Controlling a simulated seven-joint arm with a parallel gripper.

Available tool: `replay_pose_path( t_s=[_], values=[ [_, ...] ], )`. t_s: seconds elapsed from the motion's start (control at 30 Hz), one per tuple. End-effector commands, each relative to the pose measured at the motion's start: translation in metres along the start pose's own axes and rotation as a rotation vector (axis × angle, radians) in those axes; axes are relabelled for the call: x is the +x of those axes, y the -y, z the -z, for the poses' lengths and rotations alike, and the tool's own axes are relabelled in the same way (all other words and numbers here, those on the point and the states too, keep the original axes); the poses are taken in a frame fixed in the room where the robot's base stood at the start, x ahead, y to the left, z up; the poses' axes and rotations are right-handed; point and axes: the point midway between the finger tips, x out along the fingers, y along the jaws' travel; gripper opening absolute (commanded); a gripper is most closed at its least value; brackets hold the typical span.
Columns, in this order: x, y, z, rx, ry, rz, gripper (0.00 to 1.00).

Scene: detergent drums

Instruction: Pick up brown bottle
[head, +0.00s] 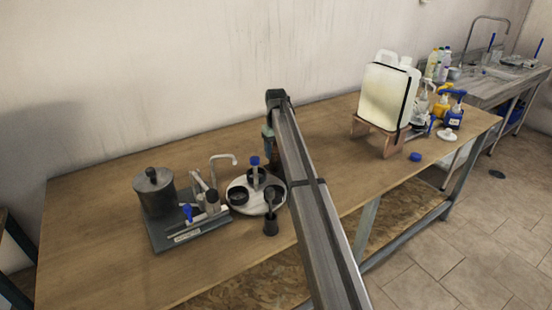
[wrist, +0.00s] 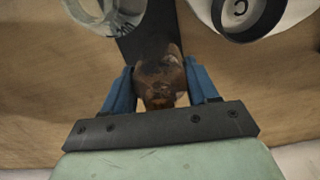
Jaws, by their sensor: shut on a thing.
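The brown bottle (wrist: 160,80) shows in the wrist view between the two blue fingers of my gripper (wrist: 158,72). The fingers press on it from both sides, so my gripper is shut on it. Its surface is dark brown and mottled, and its lower part is hidden. In the head view a small brown piece of the bottle (head: 269,147) shows under the greenish gripper body, left of my arm. My arm hides most of the bottle and the fingers there. I cannot tell whether the bottle touches the table.
A round white tray (head: 242,204) with dark cups stands close by on the wooden table (head: 95,240). Left of it is a metal pot (head: 154,192) on a grey base. A large jug (head: 388,92) sits on a wooden stand to the right. The table's front left is clear.

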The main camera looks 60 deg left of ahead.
Motion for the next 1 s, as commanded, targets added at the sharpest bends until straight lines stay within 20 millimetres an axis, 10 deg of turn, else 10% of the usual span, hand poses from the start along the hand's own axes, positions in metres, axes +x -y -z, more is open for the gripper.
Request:
replay_pose_path(
  t_s=[0.57, 1.0],
  values=[
    [-0.005, 0.0, 0.0, 0.0, -0.001, 0.0, 0.29],
    [-0.067, 0.0, 0.001, 0.0, -0.001, 0.0, 0.29]
  ],
)
